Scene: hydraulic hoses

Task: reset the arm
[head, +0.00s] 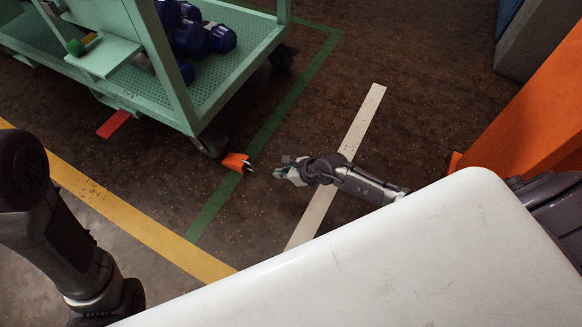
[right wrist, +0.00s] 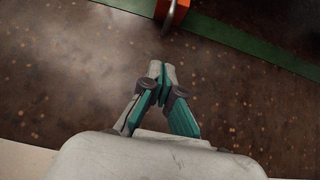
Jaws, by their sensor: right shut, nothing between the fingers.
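My right arm reaches out from the right in the head view, past the white surface of my own body. Its gripper (head: 284,172) is low over the dark floor, with its tip pointing left. In the right wrist view the gripper's fingertips (right wrist: 162,75) are together, with nothing between them. My left arm shows at the left edge of the head view, but its gripper is not in view.
A green cart (head: 215,85) with blue parts (head: 190,35) stands at upper left. An orange wedge-like object (head: 236,162) lies by its caster (head: 211,143), just left of my right gripper. An orange structure (head: 530,110) stands at right. Floor between them is open.

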